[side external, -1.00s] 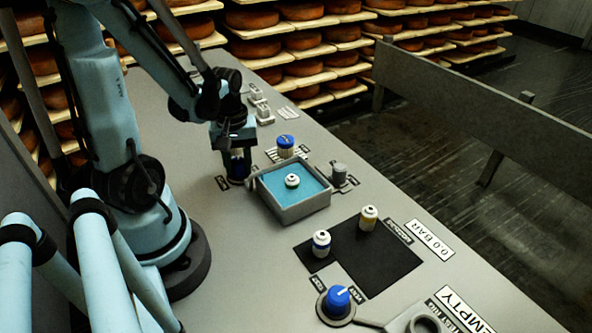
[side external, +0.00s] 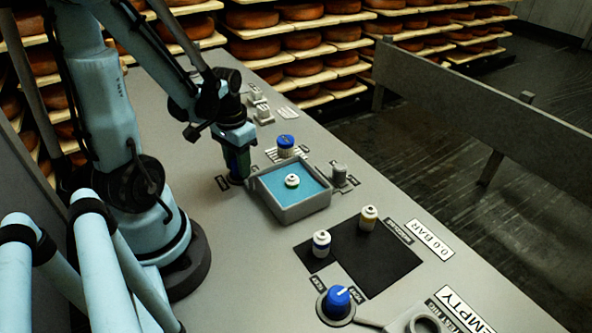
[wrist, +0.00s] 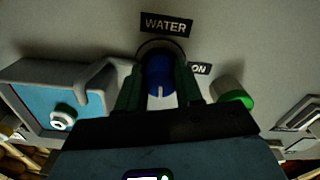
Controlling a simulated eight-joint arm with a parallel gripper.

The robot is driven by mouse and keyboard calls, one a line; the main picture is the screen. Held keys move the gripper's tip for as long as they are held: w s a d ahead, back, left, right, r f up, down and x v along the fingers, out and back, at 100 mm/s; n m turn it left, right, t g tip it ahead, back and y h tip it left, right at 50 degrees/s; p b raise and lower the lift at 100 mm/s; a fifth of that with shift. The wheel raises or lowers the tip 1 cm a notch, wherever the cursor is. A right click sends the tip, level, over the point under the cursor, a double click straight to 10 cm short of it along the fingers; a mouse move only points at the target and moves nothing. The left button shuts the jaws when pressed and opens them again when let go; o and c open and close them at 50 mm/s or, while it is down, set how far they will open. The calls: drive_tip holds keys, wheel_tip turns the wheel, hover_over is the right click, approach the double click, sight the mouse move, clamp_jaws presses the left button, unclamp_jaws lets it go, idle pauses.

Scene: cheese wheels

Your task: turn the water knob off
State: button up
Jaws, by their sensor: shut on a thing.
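The blue water knob (wrist: 160,76) sits below the WATER label (wrist: 166,24) in the wrist view, with an ON label (wrist: 199,69) to its right. A white pointer line on the knob points toward the bottom of that view, not at ON. My gripper (wrist: 158,88) is shut on the knob, one green finger on each side. In the side view my gripper (side external: 238,172) points down at the panel, left of the basin, and mostly hides the knob.
A grey basin (side external: 303,213) of blue water holds a small white-and-green piece (side external: 292,181). A blue-topped knob (side external: 286,143) and a grey knob (side external: 339,172) stand close by. White cylinders (side external: 321,243) stand on a black mat (side external: 385,265). Another blue knob (side external: 338,299) is nearer the front.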

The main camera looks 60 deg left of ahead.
drive_tip(key=shift+m, duration=0.6)
drive_tip(key=o, duration=1)
drive_tip(key=shift+o, duration=0.2)
wheel_tip(320, 180, up, 12)
idle(0.4)
